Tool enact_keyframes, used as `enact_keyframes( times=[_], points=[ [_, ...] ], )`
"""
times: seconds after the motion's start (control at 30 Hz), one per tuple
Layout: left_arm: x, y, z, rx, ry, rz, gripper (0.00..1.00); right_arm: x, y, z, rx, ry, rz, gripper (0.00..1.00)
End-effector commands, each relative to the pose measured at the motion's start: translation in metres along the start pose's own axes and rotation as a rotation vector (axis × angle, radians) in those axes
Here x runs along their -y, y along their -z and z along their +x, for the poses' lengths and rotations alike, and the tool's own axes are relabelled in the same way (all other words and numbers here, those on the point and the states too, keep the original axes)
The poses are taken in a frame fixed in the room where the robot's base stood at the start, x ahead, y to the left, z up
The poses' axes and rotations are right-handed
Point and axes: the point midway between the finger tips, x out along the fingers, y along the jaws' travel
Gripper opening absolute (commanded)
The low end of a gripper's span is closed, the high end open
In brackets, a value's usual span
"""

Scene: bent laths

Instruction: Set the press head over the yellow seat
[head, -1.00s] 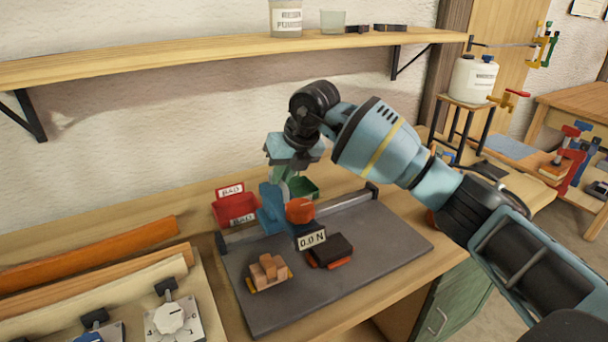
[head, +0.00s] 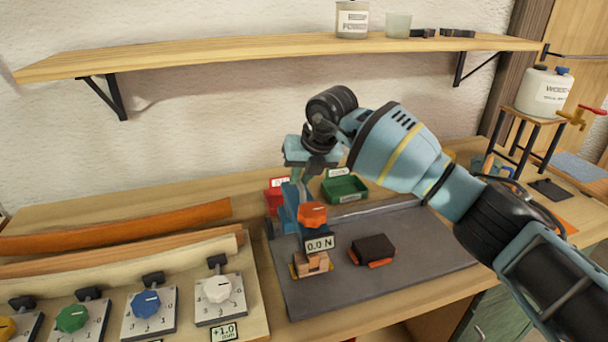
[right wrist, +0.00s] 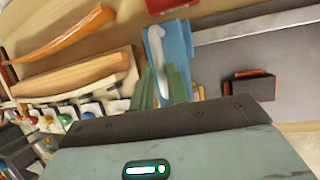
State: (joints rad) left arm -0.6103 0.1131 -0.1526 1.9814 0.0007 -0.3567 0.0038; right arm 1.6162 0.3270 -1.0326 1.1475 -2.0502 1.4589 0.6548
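The press head is blue, with an orange knob (head: 313,215) and a display (head: 320,243) reading 0.0 N. In the head view it lines up with the yellow seat (head: 295,270), and the display hides part of the wooden pieces (head: 312,262) on the seat. Exact alignment in depth cannot be told. My right gripper (head: 303,180) is behind the knob, at the top of the blue press body. In the right wrist view its green fingers (right wrist: 163,88) close around a pale grey handle (right wrist: 158,48) beside the blue body (right wrist: 181,45). My left gripper is out of view.
A dark block on an orange base (head: 373,248) stands right of the seat on the grey plate (head: 400,280). A red bin (head: 272,198) and green bin (head: 345,188) stand behind. Bent laths (head: 120,230) and dials lie left. A shelf (head: 270,55) runs above.

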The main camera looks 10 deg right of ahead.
Motion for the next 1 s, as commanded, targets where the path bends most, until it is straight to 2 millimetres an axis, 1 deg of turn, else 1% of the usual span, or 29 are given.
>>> enact_keyframes(
  times=[0.03,0.13,0.37,0.47,0.57,0.8,0.9,1.0],
  points=[
    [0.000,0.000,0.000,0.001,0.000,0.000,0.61,-0.004,0.000,-0.001,0.002,-0.006,-0.005,0.22],
    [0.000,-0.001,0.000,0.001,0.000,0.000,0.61,-0.003,0.000,-0.001,0.001,-0.004,-0.004,0.34],
    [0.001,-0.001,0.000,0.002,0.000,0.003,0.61,-0.001,0.000,0.000,0.000,-0.001,-0.003,0.34],
    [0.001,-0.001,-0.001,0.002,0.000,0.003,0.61,-0.001,0.000,-0.003,0.001,-0.001,-0.003,0.34],
    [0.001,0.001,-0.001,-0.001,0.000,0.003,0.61,-0.001,-0.001,-0.013,0.004,-0.001,-0.002,0.34],
    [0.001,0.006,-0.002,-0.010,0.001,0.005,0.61,-0.002,-0.001,-0.052,0.005,-0.002,-0.003,0.34],
    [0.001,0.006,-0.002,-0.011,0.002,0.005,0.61,-0.002,-0.001,-0.065,0.004,-0.002,-0.004,0.34],
    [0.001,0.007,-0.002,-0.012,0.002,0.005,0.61,-0.002,-0.001,-0.073,0.003,-0.002,-0.004,0.34]
  ],
)
